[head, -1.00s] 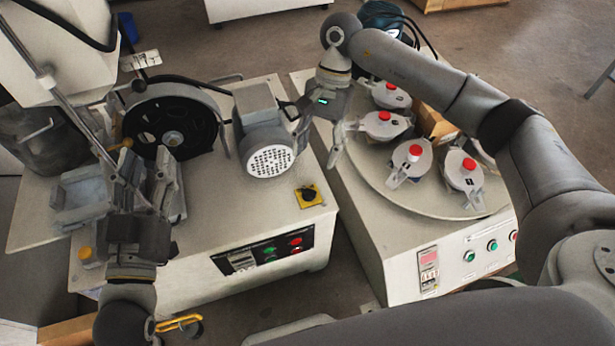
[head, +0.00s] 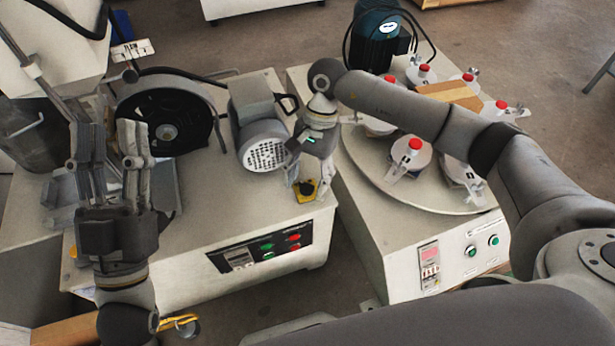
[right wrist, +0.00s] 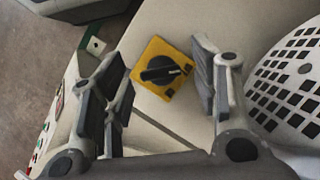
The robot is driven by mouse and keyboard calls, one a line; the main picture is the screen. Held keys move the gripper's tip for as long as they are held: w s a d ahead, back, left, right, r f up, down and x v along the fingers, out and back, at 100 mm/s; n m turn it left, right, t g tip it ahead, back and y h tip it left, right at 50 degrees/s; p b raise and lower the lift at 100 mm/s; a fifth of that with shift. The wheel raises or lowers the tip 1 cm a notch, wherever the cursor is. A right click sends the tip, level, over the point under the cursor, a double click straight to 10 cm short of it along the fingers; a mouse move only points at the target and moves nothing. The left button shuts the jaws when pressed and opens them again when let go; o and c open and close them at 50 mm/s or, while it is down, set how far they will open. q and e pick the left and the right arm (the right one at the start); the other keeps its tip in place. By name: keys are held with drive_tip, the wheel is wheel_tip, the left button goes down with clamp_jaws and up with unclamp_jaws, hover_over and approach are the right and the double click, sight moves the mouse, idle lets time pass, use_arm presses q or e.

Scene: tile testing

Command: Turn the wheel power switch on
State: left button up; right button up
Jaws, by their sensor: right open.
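The wheel power switch is a black rotary knob on a yellow plate (head: 304,190), on top of the wheel machine (head: 225,225) near its front right corner. In the right wrist view the black knob (right wrist: 162,70) lies between my fingers, beyond their tips. My right gripper (head: 306,184) is open and empty, pointing down just above the switch; whether it touches the plate cannot be told. The black wheel (head: 165,125) stands at the machine's back. My left gripper (head: 113,140) has its fingers pointing up with a gap between them, over the machine's left side.
A motor with a perforated white cover (head: 265,153) stands close behind the switch. Red and green buttons (head: 280,245) sit on the machine's front panel. To the right, a second machine carries a round plate (head: 385,185) with several red-topped holders.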

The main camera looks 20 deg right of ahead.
drive_tip(key=c, duration=1)
